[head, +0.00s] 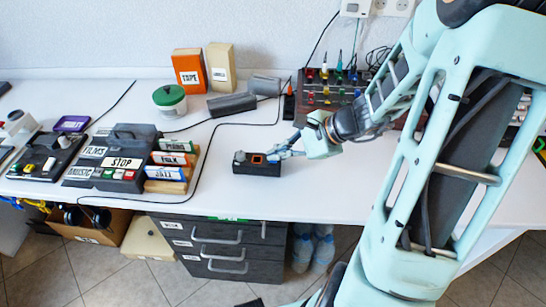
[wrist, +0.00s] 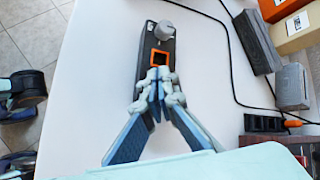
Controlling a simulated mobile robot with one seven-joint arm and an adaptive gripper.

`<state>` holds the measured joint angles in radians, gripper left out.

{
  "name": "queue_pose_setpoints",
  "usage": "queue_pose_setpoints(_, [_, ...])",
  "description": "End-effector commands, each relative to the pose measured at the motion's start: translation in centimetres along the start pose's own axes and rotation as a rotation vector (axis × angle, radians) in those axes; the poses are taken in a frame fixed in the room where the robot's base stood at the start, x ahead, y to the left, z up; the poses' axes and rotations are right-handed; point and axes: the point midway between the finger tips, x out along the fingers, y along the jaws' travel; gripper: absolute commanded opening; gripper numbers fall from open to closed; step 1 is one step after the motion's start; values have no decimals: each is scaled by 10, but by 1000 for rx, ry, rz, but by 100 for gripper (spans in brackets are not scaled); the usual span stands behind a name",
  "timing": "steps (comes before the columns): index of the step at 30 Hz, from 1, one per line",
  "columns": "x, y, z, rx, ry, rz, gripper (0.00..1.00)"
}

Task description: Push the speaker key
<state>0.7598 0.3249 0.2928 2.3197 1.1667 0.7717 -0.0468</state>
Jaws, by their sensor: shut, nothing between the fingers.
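A small black box (head: 252,168) lies near the front middle of the white table. On its top are an orange-framed square key (head: 258,158) and a grey knob (head: 240,156). I take the orange-framed key to be the speaker key, though no readable label shows beside it. My gripper (head: 277,154) is shut and empty, at the box's right end. In the wrist view, the shut fingertips (wrist: 158,84) are over the near part of the box, just short of the orange-framed key (wrist: 161,58). I cannot tell whether they touch the box. The fingers hide its near end.
A black tape deck (head: 113,155) with a STOP key stands left, next to labelled cassettes (head: 170,158). Grey blocks (head: 232,104), a green-lidded jar (head: 170,101) and a mixer panel (head: 325,92) stand behind. A black cable runs behind the box. Bare table lies around the box.

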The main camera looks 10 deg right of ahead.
Motion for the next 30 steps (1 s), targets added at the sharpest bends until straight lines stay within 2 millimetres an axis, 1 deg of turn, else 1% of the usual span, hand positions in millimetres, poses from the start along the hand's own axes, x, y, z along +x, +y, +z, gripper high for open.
queue_pose_setpoints(5, [-3,-2,2,0,0,0,0])
queue_pose_setpoints(22, [-41,-30,30,-1,-1,0,0])
queue_pose_setpoints(30, [-42,-30,31,0,-1,0,0])
